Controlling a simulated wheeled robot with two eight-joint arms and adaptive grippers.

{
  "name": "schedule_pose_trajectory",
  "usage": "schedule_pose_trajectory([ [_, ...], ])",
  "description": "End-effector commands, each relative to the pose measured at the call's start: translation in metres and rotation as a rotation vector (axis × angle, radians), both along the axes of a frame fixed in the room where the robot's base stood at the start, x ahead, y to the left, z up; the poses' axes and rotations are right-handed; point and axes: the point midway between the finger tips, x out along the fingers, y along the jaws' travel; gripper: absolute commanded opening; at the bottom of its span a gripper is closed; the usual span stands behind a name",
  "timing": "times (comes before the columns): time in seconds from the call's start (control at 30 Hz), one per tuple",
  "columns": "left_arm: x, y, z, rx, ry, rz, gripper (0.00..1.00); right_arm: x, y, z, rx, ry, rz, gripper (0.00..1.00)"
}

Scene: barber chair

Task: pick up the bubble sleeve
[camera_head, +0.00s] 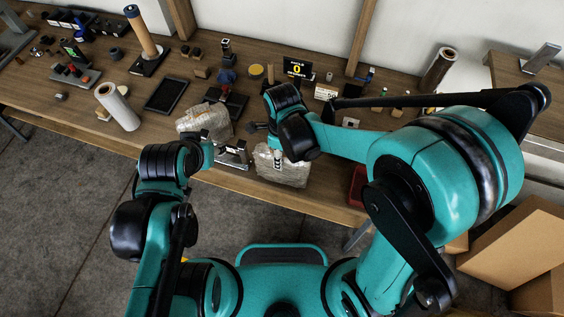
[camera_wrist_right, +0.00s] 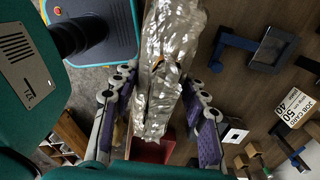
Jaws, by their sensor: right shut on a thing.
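A crinkled, clear-silvery bubble sleeve (camera_head: 283,170) is at the table's front edge, below my right gripper (camera_head: 277,157) in the head view. In the right wrist view the sleeve (camera_wrist_right: 172,50) runs between the two purple-padded fingers of the right gripper (camera_wrist_right: 158,112), which is shut on it. Whether the sleeve touches the table is unclear. A second, similar wrapped bundle (camera_head: 205,122) lies on the table to its left. My left gripper (camera_head: 207,152) is near the table's front edge, below that bundle; its fingers are too hidden to judge.
The wooden table (camera_head: 150,137) holds a white roll (camera_head: 117,106), a black tray (camera_head: 166,95), a tall tan roll (camera_head: 141,32) and a black sign (camera_head: 298,69). A red bin (camera_head: 357,187) is at the front edge, right of the sleeve. Cardboard boxes (camera_head: 515,240) stand at right.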

Motion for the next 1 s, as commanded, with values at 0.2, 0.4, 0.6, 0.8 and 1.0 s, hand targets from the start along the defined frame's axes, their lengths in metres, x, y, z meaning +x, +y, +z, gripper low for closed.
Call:
schedule_pose_trajectory([
  [0.2,0.000,0.000,0.001,0.000,0.000,0.000,0.40,0.000,0.000,0.002,0.000,0.000,0.000,0.22],
  [0.4,0.000,0.000,0.007,0.000,0.000,0.000,0.40,0.000,0.000,0.020,0.000,0.000,0.000,0.22],
  [0.6,0.000,0.000,0.019,0.000,0.000,0.000,0.40,0.000,0.000,0.057,0.000,0.000,0.000,0.22],
  [0.8,0.000,0.000,0.031,0.000,0.000,0.000,0.40,0.000,0.000,0.100,0.000,0.000,0.000,0.22],
  [1.0,0.000,0.000,0.039,0.000,0.000,0.000,0.40,0.000,0.000,0.136,0.000,0.000,0.000,0.22],
])
